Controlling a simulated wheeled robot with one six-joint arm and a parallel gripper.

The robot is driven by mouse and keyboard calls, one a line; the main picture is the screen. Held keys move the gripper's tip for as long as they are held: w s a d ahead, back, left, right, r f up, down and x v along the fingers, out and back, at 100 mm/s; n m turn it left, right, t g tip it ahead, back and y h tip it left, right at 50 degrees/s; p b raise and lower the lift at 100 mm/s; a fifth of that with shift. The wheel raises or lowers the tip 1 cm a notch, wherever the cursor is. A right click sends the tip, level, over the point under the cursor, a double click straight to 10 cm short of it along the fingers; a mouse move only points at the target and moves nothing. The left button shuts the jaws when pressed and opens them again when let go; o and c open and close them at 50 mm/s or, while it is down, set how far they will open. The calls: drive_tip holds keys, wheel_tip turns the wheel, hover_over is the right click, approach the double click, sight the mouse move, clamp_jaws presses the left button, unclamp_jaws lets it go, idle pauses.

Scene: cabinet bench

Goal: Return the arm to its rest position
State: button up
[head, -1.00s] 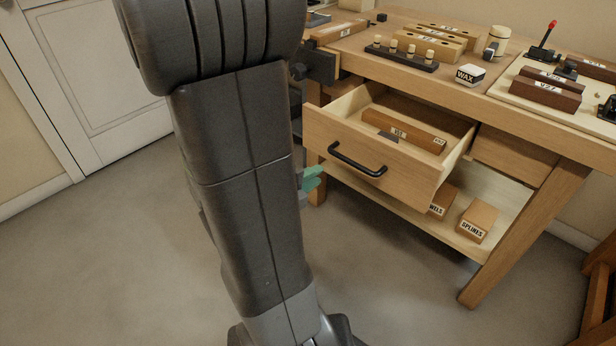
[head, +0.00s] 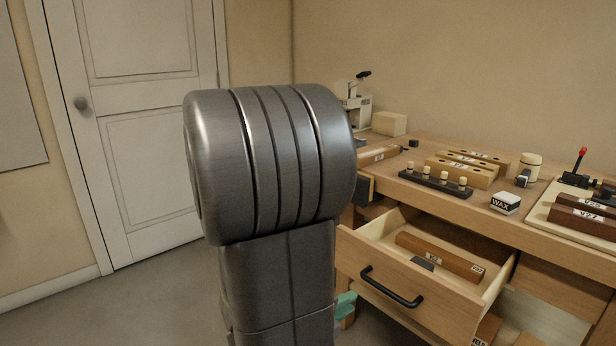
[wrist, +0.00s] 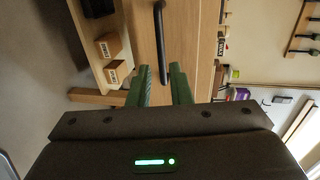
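My arm stands upright in the left middle of the head view and hides most of my gripper. A bit of its green finger (head: 345,304) shows just left of the open drawer (head: 425,306). The drawer holds a brown labelled block (head: 438,257) and a small dark piece (head: 422,263).
The bench top (head: 440,202) carries drilled wood blocks, a dark peg rack (head: 436,184), a WAX box (head: 505,202) and a board with brown blocks. The drawer juts out toward me. Labelled blocks stand on the lower shelf. Open floor and a white door (head: 150,150) lie left.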

sight(377, 288)
drive_tip(key=b+x, duration=0.2)
drive_tip(key=x, duration=1)
drive_tip(key=shift+d, duration=0.15)
